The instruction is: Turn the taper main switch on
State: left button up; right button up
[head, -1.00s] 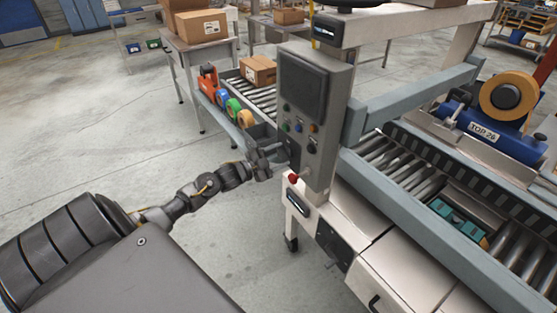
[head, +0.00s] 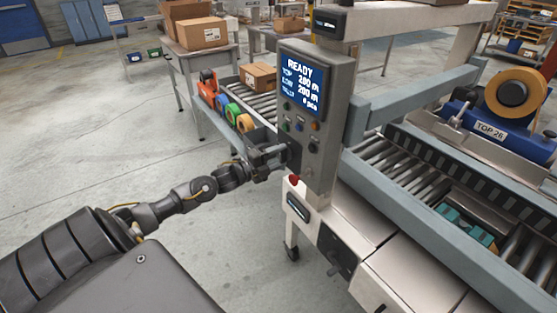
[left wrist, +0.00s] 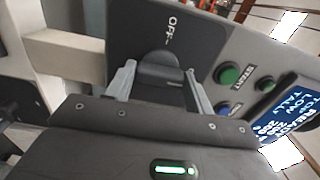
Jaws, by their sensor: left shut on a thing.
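The taper (head: 345,100) stands at the right, with a grey control box on its near side. The box's screen (head: 302,82) is lit and reads READY, with lines of figures below. My left gripper (head: 284,156) is at the lower left of this box. In the left wrist view its two fingers (left wrist: 160,82) are shut on the dark knob of the main switch (left wrist: 159,66), one on each side. The switch's dark plate (left wrist: 205,48) shows the word OFF; any ON mark is hidden. My right gripper is not in view.
A red knob (head: 294,181) sits just below my left gripper. Green (left wrist: 229,74) and blue push buttons are close beside the switch. The floor at left is clear.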

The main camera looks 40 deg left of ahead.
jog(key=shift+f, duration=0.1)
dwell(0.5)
pick_arm(q)
jog(key=o, duration=1)
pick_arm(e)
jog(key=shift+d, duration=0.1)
pick_arm(q)
jog(key=shift+s, duration=0.1)
jog(key=b+v, duration=0.1)
jog(key=v, duration=0.9)
jog(key=shift+s+a, duration=0.15)
jog(key=shift+s, duration=0.2)
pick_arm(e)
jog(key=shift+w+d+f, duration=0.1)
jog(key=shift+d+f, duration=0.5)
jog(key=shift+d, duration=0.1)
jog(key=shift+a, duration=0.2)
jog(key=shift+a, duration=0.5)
